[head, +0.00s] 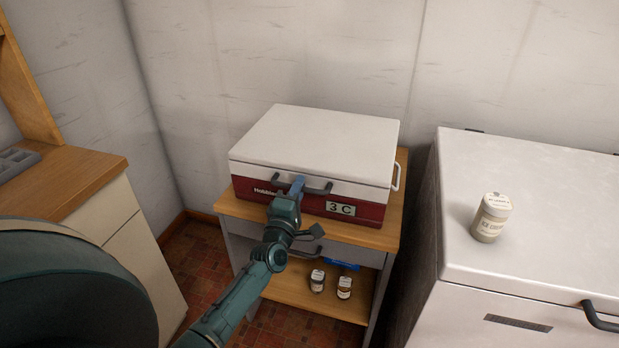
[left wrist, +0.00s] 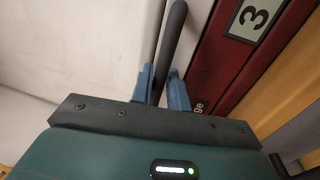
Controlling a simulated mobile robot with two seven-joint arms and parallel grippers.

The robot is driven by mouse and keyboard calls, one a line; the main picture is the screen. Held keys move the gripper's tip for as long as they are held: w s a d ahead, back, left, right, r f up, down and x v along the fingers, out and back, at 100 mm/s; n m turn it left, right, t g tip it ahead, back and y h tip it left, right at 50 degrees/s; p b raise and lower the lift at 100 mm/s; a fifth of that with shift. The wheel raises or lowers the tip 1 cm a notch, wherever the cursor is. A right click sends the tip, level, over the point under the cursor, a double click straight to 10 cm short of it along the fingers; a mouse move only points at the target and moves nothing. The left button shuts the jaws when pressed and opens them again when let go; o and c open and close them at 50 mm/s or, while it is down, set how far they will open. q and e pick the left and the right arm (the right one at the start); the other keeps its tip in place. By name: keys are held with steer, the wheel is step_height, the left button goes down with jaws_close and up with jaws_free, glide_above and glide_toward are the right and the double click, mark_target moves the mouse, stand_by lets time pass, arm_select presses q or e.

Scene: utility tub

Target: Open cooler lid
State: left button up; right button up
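The cooler (head: 240,190) has a red body and a white lid (head: 320,140), and sits on a small wooden-topped stand. The lid is down on the body. A dark bar handle (head: 315,189) runs along the lid's front. My left gripper (head: 297,185) is at this handle. In the left wrist view, its two blue fingers (left wrist: 160,88) stand close on either side of the dark handle (left wrist: 171,40), with little gap. My right gripper is not in view.
A white chest (head: 540,220) with a labelled jar (head: 491,217) on top stands at the right. Two small jars (head: 330,284) sit on the stand's lower shelf. A wooden counter (head: 70,185) is at the left. A wall is close behind the cooler.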

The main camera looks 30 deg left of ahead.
arm_select(q)
steer(key=shift+w, duration=0.2)
steer(key=shift+s+r, duration=0.1)
steer(key=shift+s, duration=0.05)
steer(key=shift+c, duration=0.3)
jaws_close()
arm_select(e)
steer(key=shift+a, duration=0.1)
